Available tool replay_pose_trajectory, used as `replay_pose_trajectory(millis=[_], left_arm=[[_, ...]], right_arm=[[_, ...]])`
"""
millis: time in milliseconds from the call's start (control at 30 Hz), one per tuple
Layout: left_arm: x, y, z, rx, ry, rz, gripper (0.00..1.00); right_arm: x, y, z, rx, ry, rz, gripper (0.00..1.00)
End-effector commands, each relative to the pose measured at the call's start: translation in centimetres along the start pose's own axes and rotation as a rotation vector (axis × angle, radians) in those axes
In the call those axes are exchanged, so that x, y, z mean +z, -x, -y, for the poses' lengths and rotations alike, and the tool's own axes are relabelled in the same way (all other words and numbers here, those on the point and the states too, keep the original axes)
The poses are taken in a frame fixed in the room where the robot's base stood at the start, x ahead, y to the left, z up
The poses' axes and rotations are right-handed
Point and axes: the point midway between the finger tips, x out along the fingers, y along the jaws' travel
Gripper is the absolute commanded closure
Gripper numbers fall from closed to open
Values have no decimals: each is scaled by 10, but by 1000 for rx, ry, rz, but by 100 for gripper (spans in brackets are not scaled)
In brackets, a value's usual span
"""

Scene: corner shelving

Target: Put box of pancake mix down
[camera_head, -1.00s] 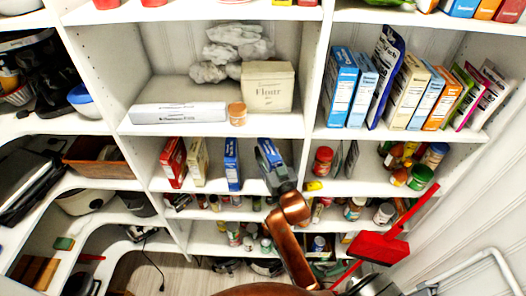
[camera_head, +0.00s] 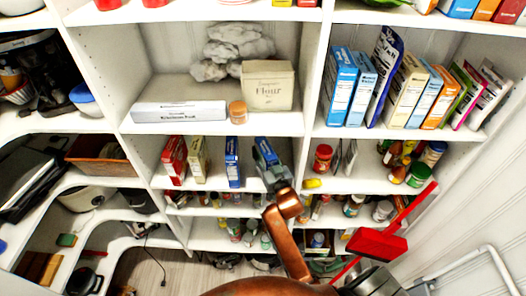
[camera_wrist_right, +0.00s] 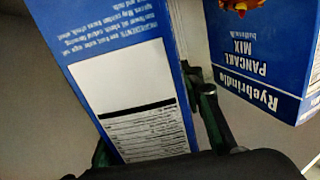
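A blue box (camera_head: 264,150) is at my right gripper (camera_head: 268,168), in the middle-left bay of the shelf below the flour. In the right wrist view the blue box (camera_wrist_right: 125,85) shows its side with a white nutrition label. The fingers of my right gripper (camera_wrist_right: 155,135) lie on either side of it, and they look closed on it. A second blue box (camera_wrist_right: 270,60), its print reading pancake mix, stands to the right in that view. It matches the blue box (camera_head: 232,162) left of the gripper in the head view. My left gripper is not in view.
A red box (camera_head: 174,158) and a cream box (camera_head: 197,158) stand further left on this shelf. A divider separates the bay from a red-lidded jar (camera_head: 323,157) on the right. A flour box (camera_head: 267,88) is on the shelf above. A red dustpan (camera_head: 377,246) is at lower right.

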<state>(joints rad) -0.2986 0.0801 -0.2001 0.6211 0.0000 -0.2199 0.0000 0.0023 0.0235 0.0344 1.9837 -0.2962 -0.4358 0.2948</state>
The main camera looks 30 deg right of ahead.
Motion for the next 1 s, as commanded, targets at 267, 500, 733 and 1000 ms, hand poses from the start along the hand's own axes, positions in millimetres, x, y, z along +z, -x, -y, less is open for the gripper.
replay_pose_trajectory(millis=[267,500,733,1000], left_arm=[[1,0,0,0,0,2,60],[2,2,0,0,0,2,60],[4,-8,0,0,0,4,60],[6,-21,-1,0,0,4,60]], right_arm=[[-1,0,0,0,0,0,50],[-4,0,0,0,1,-1,50],[-1,32,0,0,-1,0,50],[0,88,-1,1,0,1,50]])
